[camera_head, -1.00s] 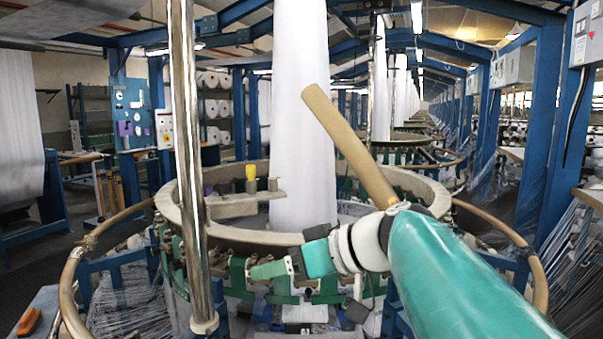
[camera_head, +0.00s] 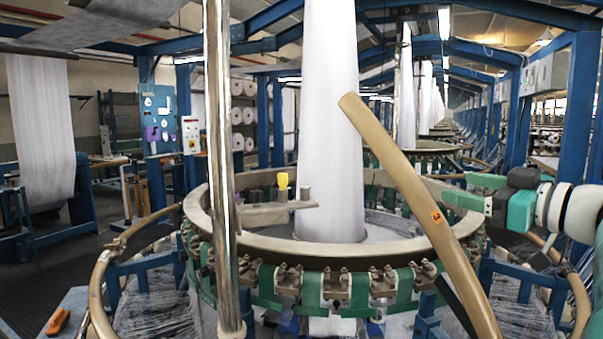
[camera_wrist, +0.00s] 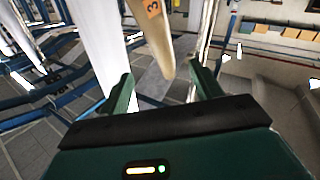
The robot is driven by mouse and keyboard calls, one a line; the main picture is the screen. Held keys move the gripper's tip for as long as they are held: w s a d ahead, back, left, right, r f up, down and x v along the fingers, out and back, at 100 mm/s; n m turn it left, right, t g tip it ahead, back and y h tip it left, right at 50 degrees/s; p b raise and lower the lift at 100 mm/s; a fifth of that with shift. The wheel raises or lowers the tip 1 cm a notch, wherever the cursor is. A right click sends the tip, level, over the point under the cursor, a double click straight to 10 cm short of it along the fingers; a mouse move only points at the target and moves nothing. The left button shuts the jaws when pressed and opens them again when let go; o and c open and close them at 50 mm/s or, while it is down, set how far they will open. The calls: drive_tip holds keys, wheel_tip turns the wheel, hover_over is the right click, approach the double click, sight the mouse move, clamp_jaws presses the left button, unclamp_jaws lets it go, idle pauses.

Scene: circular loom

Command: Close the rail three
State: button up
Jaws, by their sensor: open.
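Rail three (camera_head: 437,239) is a tan, gently curved bar with an orange label marked 3. In the head view it stands steeply tilted, its upper end in front of the white fabric tube and its lower part running out at the bottom edge. My gripper (camera_head: 462,192) is to the right of the rail, fingers pointing left towards it. In the wrist view the fingers of my gripper (camera_wrist: 164,86) are spread, and the end of the rail (camera_wrist: 160,45) appears in the gap beyond them. I cannot tell whether they touch it.
The round loom ring (camera_head: 330,252) with green straps stands behind the rail. A chrome post (camera_head: 220,160) rises at its left. Another tan rail (camera_head: 97,290) curves low around the left side. An orange-handled tool (camera_head: 58,321) lies at lower left. Dark floor is open at far left.

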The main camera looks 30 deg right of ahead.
sight(416, 178)
drive_tip(key=w, duration=0.4)
drive_tip(key=w+a, duration=0.1)
drive_tip(key=w, duration=0.4)
drive_tip(key=w+a, duration=0.1)
drive_tip(key=w, duration=0.3)
drive_tip(key=shift+w, duration=0.25)
drive_tip(key=shift+c, duration=0.3)
drive_tip(key=c, duration=1.3)
